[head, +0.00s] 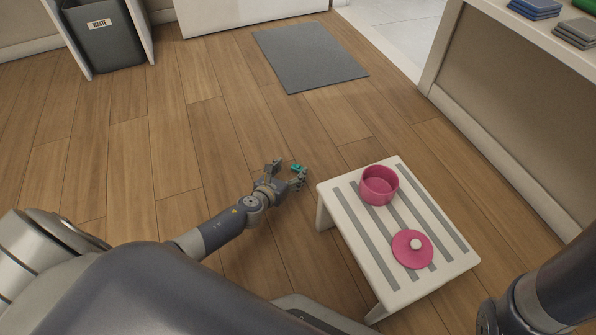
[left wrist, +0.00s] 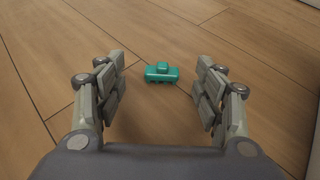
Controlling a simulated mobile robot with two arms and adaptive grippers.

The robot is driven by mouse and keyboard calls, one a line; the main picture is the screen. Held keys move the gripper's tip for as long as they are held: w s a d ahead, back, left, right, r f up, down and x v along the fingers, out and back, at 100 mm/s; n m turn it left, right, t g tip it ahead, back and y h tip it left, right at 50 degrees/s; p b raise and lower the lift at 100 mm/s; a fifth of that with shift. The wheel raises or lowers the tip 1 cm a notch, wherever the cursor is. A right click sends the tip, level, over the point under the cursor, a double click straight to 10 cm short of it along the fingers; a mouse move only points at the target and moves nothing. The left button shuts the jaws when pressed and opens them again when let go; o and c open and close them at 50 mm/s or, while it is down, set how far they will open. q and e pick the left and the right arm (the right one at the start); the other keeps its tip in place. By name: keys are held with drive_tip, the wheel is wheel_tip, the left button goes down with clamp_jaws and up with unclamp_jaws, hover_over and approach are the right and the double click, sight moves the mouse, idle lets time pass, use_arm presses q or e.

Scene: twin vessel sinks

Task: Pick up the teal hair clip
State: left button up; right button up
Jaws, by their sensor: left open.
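The teal hair clip (head: 296,167) lies on the wooden floor, left of the low white stool. My left gripper (head: 287,173) is low over the floor with its fingers open around the near side of the clip. In the left wrist view the clip (left wrist: 162,72) sits ahead, roughly centred between the two open fingertips of the left gripper (left wrist: 163,78), with space on both sides. Nothing is held. Part of my right arm shows at the lower right of the head view, but its gripper is out of frame.
A white stool (head: 343,232) with grey strips stands right of the clip, bearing a pink pot (head: 378,186) and a pink lid (head: 411,249). A grey mat (head: 310,56) lies farther off. A waste bin (head: 103,35) is at upper left. Floor left of the clip is clear.

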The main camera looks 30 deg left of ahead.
sight(298, 166)
use_arm(q)
drive_tip(key=b+x, duration=0.1)
drive_tip(key=x, duration=0.1)
drive_tip(key=b+x, duration=0.1)
drive_tip(key=shift+w+d+f, duration=0.15)
drive_tip(key=shift+w+f, duration=0.1)
drive_tip(key=shift+f, duration=0.25)
drive_tip(key=shift+w+f+b, duration=0.1)
drive_tip(key=shift+w+b, duration=0.35)
drive_tip(key=shift+w, duration=0.05)
drive_tip(key=c, duration=0.8)
